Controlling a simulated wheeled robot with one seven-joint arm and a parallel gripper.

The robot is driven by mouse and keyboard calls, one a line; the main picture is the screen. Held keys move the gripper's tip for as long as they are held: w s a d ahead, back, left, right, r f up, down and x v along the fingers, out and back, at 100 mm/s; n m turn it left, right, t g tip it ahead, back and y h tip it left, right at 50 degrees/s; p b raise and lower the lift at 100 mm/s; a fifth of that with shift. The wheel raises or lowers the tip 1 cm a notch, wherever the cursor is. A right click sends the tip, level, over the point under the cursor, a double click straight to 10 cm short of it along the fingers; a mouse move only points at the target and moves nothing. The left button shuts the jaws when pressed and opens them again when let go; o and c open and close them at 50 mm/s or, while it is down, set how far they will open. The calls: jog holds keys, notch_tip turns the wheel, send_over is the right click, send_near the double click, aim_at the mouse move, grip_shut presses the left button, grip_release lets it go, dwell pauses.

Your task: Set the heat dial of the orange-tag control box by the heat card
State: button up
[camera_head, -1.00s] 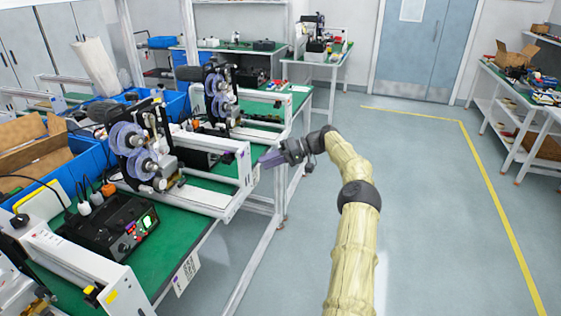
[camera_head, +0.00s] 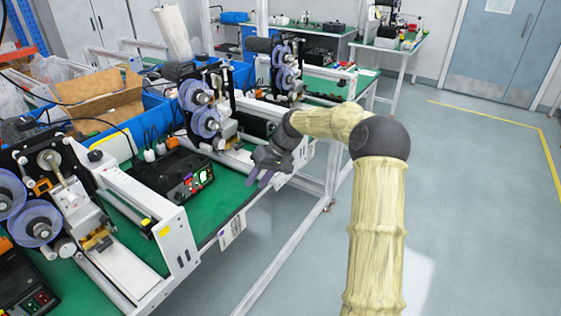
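A black control box (camera_head: 172,180) stands on the green bench in the middle, with a lit green display and red lights on its front panel. Another black control box (camera_head: 22,285) is partly cut off at the lower left. A small orange piece (camera_head: 172,142) shows behind the middle box; I cannot tell whether it is a tag. A white card (camera_head: 232,230) with print hangs at the bench's front edge; its text is too small to read. My gripper (camera_head: 264,182) is to the right of the middle box, pointing down, fingers apart and empty. The dials are too small to make out.
White machine frames (camera_head: 150,215) with blue spools line the green bench (camera_head: 215,205). Blue bins (camera_head: 105,135) and a cardboard box (camera_head: 95,98) stand behind. The grey floor (camera_head: 460,200) at the right is clear.

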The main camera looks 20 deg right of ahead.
jog(key=s+a+f+m+t+h+b, duration=0.1)
jog(key=s+f+h+b, duration=0.1)
jog(key=s, duration=1.2)
jog(key=s+f+m+h+b, duration=0.1)
jog(key=s+f+h+b, duration=0.2)
jog(key=s, duration=1.1)
notch_tip(320, 180, down, 2)
jog(key=shift+s+a+f+t+h, duration=0.1)
jog(key=shift+s+a+t+h, duration=0.3)
jog(key=shift+h, duration=0.3)
jog(key=shift+o, duration=0.2)
jog(key=shift+w, duration=0.15)
